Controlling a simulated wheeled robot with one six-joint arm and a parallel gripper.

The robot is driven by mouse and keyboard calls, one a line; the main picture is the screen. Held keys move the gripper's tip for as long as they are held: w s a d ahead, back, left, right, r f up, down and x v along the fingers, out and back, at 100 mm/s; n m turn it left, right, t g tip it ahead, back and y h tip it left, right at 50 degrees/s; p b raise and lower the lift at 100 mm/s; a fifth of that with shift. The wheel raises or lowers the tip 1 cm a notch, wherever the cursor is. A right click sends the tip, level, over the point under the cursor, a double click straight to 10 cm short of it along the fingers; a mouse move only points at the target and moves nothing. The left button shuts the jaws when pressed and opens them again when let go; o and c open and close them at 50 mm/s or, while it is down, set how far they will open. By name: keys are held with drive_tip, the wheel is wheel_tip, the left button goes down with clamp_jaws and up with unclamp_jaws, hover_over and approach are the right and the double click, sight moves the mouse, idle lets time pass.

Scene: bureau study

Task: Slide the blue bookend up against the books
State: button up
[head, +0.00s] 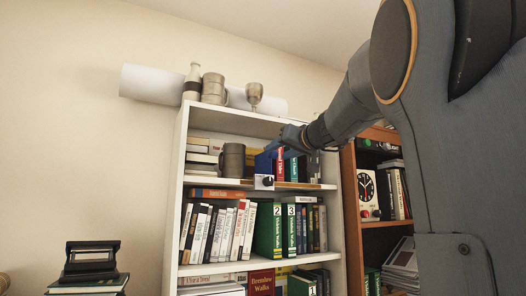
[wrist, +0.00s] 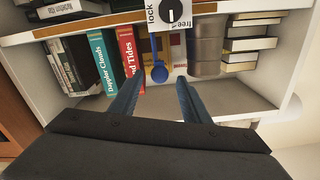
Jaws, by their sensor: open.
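The blue bookend shows as a blue upright piece (head: 263,163) on the upper shelf in the head view, left of a red book (head: 280,164) and a teal book (head: 291,167). In the wrist view the bookend (wrist: 159,73) has a rounded blue end, and the red book (wrist: 129,56) and teal book (wrist: 103,62) stand to its left. A narrow gap seems to show between bookend and red book. My gripper (wrist: 158,97) is open and empty, its two fingers spread in front of the shelf. In the head view my gripper (head: 290,137) is high before the books, partly hiding them.
A white lock/free dial (wrist: 172,17) sits at the shelf edge by the bookend. A metal mug (head: 234,160) and stacked books (head: 201,158) stand left of it in the head view. Darker books (wrist: 72,65) adjoin the teal book. The white bookcase side (head: 175,190) bounds the shelf.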

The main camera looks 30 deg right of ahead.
sight(276, 153)
drive_tip(key=shift+w+p, duration=0.75)
drive_tip(key=shift+w, duration=1.05)
